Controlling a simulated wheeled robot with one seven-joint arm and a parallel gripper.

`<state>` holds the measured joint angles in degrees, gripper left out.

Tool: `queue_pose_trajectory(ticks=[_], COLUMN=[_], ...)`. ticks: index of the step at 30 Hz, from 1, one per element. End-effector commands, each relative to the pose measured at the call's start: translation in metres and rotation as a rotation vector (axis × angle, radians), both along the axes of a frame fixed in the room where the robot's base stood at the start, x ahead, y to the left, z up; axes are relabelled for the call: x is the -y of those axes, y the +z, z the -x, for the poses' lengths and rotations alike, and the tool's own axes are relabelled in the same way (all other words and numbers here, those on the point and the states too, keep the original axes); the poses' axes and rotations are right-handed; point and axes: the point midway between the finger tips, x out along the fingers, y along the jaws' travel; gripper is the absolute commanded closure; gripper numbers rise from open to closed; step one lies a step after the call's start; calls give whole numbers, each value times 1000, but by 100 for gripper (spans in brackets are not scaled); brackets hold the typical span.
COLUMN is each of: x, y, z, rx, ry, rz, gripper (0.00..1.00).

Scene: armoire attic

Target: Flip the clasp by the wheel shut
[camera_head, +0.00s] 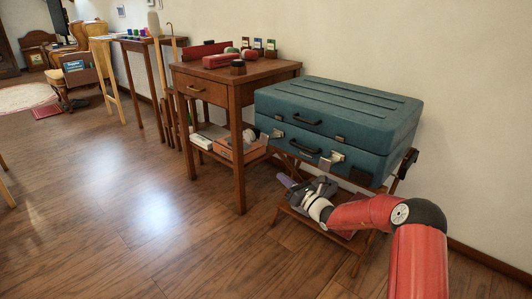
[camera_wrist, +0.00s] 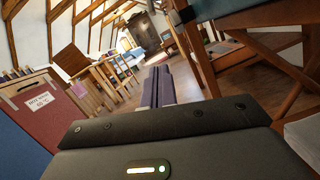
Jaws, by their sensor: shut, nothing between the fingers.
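A teal suitcase (camera_head: 335,112) lies closed on a low wooden stand. Its front has a dark handle (camera_head: 306,120), a second handle (camera_head: 306,147) below it, and two silvery clasps. The right clasp (camera_head: 337,157) is nearer the dark wheel (camera_head: 407,163) at the stand's right end. The left clasp (camera_head: 276,134) is nearer the side table. Both appear to stick out from the lower half, but their exact angle is too small to tell. My gripper (camera_head: 286,180) is shut and empty, below and in front of the suitcase, touching neither clasp. Its purple fingers (camera_wrist: 157,87) show together in the wrist view.
A wooden side table (camera_head: 238,75) with small items stands left of the suitcase, and its lower shelf holds boxes. The stand's lower shelf (camera_head: 352,243) is beneath my arm. Open wooden floor (camera_head: 140,210) lies to the left and front. A wall rises behind.

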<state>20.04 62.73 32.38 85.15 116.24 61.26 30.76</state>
Motion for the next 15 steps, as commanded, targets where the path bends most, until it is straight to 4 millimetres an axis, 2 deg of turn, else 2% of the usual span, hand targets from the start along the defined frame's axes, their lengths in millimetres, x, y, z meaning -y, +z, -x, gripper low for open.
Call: queue_pose_trajectory(ticks=[8, 15], x=[-11, -46], y=[3, 13], z=[-8, -38], rx=[3, 4], ry=[3, 4], rz=[1, 2], gripper=[100, 100])
